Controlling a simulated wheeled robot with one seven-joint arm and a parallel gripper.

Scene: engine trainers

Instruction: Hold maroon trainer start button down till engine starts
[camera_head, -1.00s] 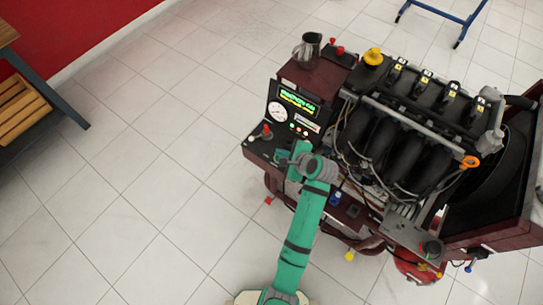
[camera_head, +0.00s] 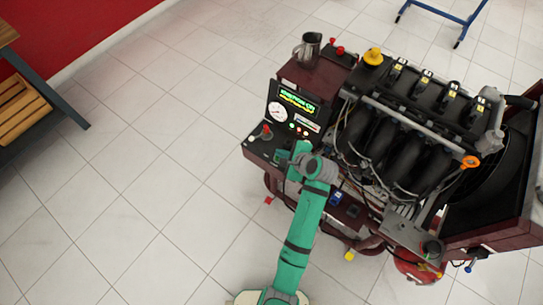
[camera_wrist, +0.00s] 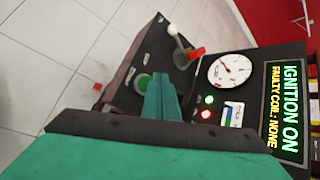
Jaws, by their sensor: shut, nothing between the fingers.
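The maroon engine trainer (camera_head: 318,78) stands at the right in the head view, its control panel on its left side. In the wrist view the panel has a round green button (camera_wrist: 142,83), which I take as the start button. My gripper (camera_wrist: 160,80) is shut and empty, its green fingertips just right of the button in the picture. I cannot tell whether they touch the panel. In the head view my arm hides the button. The display (camera_wrist: 285,110) reads "IGNITION ON" and "FAULTY COIL: NONE".
A dial gauge (camera_wrist: 230,70), a red-marked lever (camera_wrist: 188,54) and small lit lamps (camera_wrist: 207,107) sit near the fingers. A metal jug (camera_head: 308,48) stands on top of the trainer. A wooden-slatted bench (camera_head: 25,105) is at far left. The tiled floor between is clear.

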